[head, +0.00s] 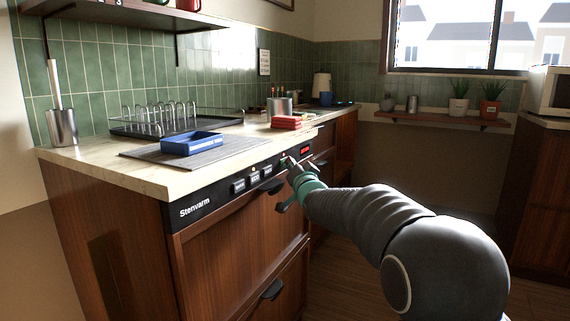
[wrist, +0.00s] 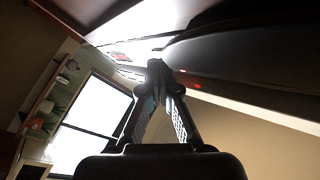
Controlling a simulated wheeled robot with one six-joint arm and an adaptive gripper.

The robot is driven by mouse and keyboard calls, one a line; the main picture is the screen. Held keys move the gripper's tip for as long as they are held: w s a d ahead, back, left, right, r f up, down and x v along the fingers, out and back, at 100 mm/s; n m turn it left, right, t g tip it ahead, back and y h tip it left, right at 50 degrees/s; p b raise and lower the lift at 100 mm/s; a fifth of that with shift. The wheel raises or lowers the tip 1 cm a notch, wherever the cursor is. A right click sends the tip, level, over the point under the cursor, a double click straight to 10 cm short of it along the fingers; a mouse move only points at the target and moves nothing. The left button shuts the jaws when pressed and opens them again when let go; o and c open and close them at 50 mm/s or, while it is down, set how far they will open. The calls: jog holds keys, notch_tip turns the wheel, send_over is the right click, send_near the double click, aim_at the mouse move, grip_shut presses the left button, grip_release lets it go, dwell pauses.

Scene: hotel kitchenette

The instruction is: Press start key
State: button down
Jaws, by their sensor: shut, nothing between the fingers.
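The black control panel (head: 215,201) marked "Stenvarm" runs along the front edge of the counter. Several light keys (head: 239,186) sit on it, with labels too small to read. A small green spot (head: 284,160) shows just by my fingertips, and a red display (head: 306,150) lies to the right. My gripper (head: 289,165) is shut and empty, with its tips at the panel. I cannot tell whether they touch it. In the wrist view my closed fingers (wrist: 156,66) point up to the dark panel edge. I cannot tell which key is the start key.
A drawer front with a black handle (head: 271,289) lies below the panel. On the counter (head: 90,158) are a blue tray (head: 192,143), a dish rack (head: 160,118), red stacked items (head: 286,122) and a metal pot (head: 279,107). The floor to the right is clear.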

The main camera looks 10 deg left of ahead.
jog(key=shift+d, duration=0.1)
jog(key=shift+s+d, duration=0.3)
jog(key=shift+d, duration=0.3)
jog(key=shift+d, duration=0.1)
jog(key=shift+s+d+b, duration=0.15)
jog(key=shift+s+d, duration=0.15)
jog(key=shift+d, duration=0.45)
jog(key=shift+s+d+b, duration=0.1)
jog(key=shift+s+d, duration=0.15)
jog(key=shift+d, duration=0.5)
jog(key=shift+s+d+b, duration=0.15)
jog(key=shift+s+d, duration=0.15)
jog(key=shift+d, duration=0.45)
